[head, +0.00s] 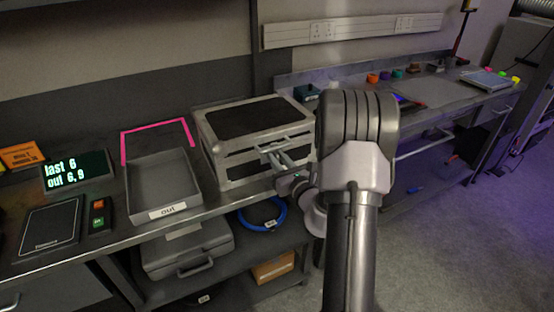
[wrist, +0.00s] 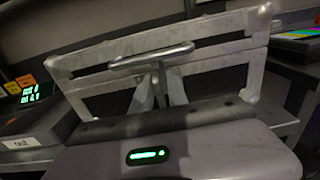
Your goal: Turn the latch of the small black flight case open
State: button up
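The small flight case (head: 215,150) has black panels and a silver frame and stands on the bench. In the wrist view its pale frame (wrist: 105,52) fills the upper part. The latch (wrist: 150,58) is a grey T-shaped handle on the case's front, its bar lying nearly level with a slight tilt. My gripper (head: 270,156) is at the case's front, at the latch. In the wrist view its two fingers (wrist: 159,86) reach up to just below the bar, close together, one on each side of the middle. I cannot tell whether they touch the latch.
An open grey tray (head: 160,190) marked "out" stands left of the case, with a pink outline (head: 158,134) behind it. A display (head: 77,171) reads "last 6, out 6,9". A grey case (head: 187,248) and a blue cable coil (head: 264,222) lie on the shelf below.

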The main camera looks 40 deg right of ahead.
jog(key=shift+a, duration=0.1)
grip_shut()
jog(key=m+p, duration=0.4)
jog(key=p, duration=0.1)
jog(key=m+p, duration=0.4)
jog(key=m, duration=0.1)
jog(key=shift+d+p, duration=0.3)
jog(key=shift+d, duration=0.05)
jog(key=m+p, duration=0.3)
jog(key=m, duration=0.1)
jog(key=shift+d+f+p, duration=0.15)
jog(key=shift+p, duration=0.2)
jog(key=shift+w+d+f+m+p, duration=0.1)
jog(key=shift+m+p, duration=0.55)
jog(key=shift+m, duration=0.55)
jog(key=shift+f+m+p, duration=0.1)
jog(key=shift+m+p, duration=0.5)
jog(key=shift+m, duration=0.6)
jog(key=o, duration=0.6)
grip_release()
jog(key=shift+f, duration=0.1)
